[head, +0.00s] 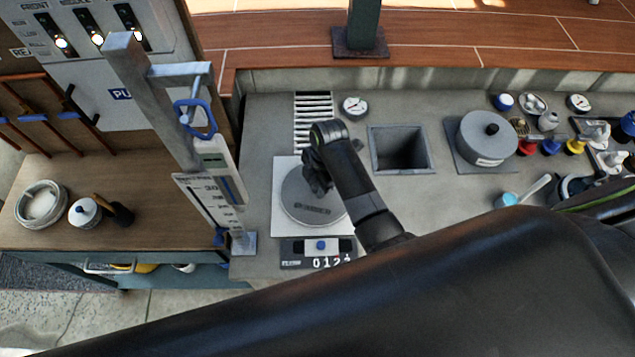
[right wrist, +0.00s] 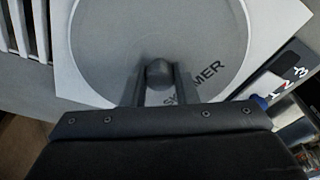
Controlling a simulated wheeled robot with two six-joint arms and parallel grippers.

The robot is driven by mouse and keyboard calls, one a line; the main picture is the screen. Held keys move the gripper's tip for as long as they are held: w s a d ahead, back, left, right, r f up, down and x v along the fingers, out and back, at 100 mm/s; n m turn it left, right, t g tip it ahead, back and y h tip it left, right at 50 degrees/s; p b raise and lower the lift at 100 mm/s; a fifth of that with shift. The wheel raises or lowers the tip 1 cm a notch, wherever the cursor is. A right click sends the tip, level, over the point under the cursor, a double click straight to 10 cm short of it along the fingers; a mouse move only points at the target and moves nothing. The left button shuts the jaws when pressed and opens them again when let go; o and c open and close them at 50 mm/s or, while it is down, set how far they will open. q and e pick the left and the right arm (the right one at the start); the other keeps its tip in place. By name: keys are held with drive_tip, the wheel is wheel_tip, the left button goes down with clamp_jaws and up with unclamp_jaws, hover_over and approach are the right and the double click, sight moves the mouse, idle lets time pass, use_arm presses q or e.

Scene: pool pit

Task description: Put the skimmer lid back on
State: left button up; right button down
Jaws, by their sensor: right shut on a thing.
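The skimmer lid (head: 298,206) is a round grey disc with dark lettering. It lies over a white square plate (head: 279,229) on the grey counter in the head view. In the right wrist view the lid (right wrist: 112,40) fills the middle, and part of the word on it reads "SK...MER". My right gripper (head: 318,178) reaches down over the lid and is shut on its dark round knob (right wrist: 158,72). The lid looks roughly flat over the plate; I cannot tell whether it touches it. The gripper hides part of the lid. My left gripper is not in view.
A slotted grate (head: 313,112), a gauge (head: 354,107) and a square opening (head: 400,150) are nearby. A grey round pot with a knob (head: 486,138) stands right. A metal post (head: 150,95) rises left. A number panel (head: 318,252) lies in front. Small parts crowd the far right.

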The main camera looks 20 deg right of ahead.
drive_tip(key=c, duration=1.1)
unclamp_jaws()
drive_tip(key=shift+o, duration=1)
drive_tip(key=shift+r, duration=2.45)
drive_tip(key=shift+r, duration=2)
